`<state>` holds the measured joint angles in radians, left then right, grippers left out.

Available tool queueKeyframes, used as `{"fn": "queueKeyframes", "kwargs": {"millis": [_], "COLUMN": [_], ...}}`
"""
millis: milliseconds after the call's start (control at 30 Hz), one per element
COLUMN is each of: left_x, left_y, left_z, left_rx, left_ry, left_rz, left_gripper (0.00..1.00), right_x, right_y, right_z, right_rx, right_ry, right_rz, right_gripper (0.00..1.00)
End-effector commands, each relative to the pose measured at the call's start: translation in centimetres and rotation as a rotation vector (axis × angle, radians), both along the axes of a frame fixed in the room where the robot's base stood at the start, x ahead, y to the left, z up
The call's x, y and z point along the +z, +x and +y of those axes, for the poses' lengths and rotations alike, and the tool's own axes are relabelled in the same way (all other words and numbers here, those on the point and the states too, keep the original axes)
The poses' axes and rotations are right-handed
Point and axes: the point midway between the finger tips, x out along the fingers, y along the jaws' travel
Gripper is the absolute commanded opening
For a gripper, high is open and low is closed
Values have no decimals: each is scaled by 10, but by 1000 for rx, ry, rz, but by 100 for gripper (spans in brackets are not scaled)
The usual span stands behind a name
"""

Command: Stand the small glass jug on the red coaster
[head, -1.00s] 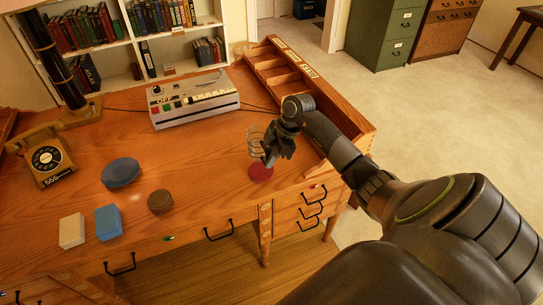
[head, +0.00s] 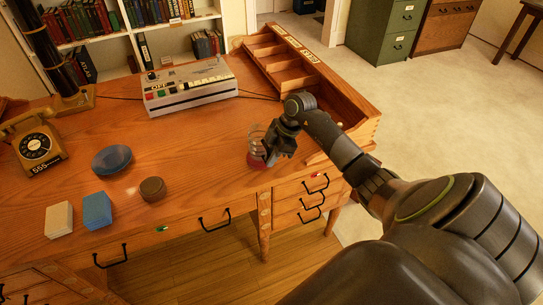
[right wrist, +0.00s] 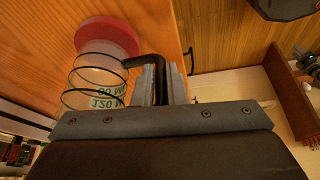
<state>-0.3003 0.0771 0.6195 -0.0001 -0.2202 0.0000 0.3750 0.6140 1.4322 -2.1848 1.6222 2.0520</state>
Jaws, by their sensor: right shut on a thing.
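The small glass jug (head: 256,142) is clear with dark rings and a dark handle, and looks upright. It also shows in the right wrist view (right wrist: 92,82), with printed volume marks. My right gripper (right wrist: 156,85) is shut on the jug's handle; in the head view the gripper (head: 269,157) is at the jug's right side. The red coaster (head: 256,163) lies on the desk near its front edge, partly behind the jug's base. In the right wrist view the coaster (right wrist: 108,33) is just beyond the jug's base. I cannot tell whether they touch. My left gripper is out of view.
A wooden tray organiser (head: 335,98) stands right of my gripper. A grey tape machine (head: 190,88) is behind. A brown round block (head: 152,189), a blue dish (head: 112,160), blue (head: 97,210) and cream (head: 59,220) blocks and a telephone (head: 37,145) are at left.

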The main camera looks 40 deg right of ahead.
Motion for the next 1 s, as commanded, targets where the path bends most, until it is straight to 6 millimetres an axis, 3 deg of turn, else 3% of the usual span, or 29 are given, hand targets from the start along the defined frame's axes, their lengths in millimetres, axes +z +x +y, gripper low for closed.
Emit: {"fn": "queueKeyframes", "kwargs": {"millis": [900,933,1000], "left_x": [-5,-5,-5], "left_y": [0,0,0], "left_z": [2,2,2], "left_rx": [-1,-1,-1], "left_ry": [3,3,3], "left_rz": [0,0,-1], "left_gripper": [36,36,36], "right_x": [-11,-10,-10], "right_y": [0,0,0], "right_z": [0,0,0], "right_rx": [1,1,1], "right_ry": [-1,-1,-1], "right_rz": [-1,-1,-1], "right_gripper": [0,14,23]}}
